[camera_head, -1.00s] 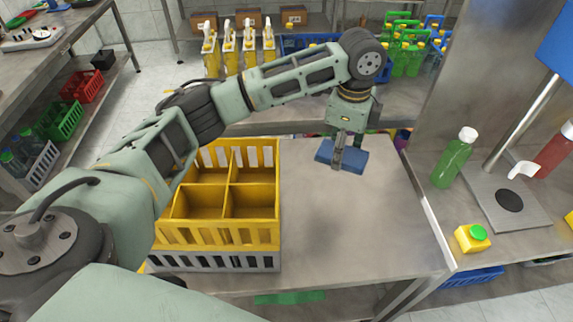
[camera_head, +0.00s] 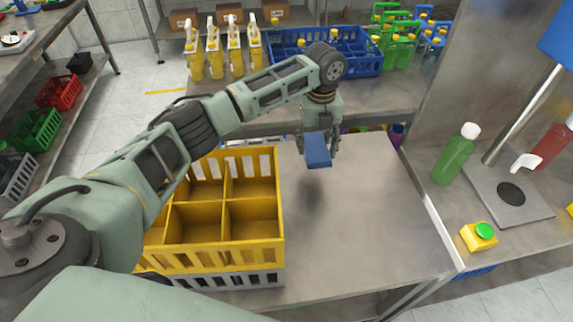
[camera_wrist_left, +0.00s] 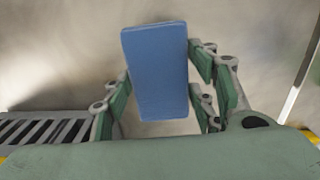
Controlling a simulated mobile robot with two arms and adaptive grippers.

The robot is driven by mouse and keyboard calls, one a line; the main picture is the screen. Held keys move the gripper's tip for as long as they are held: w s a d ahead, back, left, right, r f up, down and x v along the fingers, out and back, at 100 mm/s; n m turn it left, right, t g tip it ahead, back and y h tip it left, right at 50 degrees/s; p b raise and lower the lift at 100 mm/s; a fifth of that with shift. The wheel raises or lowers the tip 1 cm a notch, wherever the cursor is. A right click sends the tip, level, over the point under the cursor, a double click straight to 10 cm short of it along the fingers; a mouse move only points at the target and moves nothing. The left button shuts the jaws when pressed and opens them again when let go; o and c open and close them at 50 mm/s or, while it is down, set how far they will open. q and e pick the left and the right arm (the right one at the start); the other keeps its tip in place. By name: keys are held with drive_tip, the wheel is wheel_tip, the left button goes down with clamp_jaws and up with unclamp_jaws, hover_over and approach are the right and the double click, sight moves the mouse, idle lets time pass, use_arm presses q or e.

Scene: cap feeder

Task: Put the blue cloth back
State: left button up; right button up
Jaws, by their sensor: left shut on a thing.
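The blue cloth (camera_head: 318,150) is a folded, block-like piece held above the steel table. My left gripper (camera_head: 320,138) is shut on it. In the left wrist view the blue cloth (camera_wrist_left: 158,72) sits between the green finger pads, its long side running away from the palm. A dark shadow lies on the table below it, so it is clear of the surface. My right gripper is not in view.
A yellow divided crate (camera_head: 222,250) on a grey crate stands left of the held cloth. The table (camera_head: 360,230) right of it is bare. At right are a green bottle (camera_head: 456,154), a press stand (camera_head: 505,200) and a yellow button box (camera_head: 479,237). A blue crate (camera_head: 350,62) stands behind.

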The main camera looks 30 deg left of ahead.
use_arm(q)
drive_tip(key=p, duration=0.2)
hover_over(287, 173)
wheel_tip(287, 173, down, 4)
drive_tip(key=shift+f, duration=0.15)
wheel_tip(287, 173, down, 4)
drive_tip(key=shift+s+r+p, duration=0.1)
drive_tip(key=shift+p, duration=0.35)
drive_tip(key=shift+f, duration=0.25)
drive_tip(key=shift+f, duration=0.15)
drive_tip(key=o, duration=1)
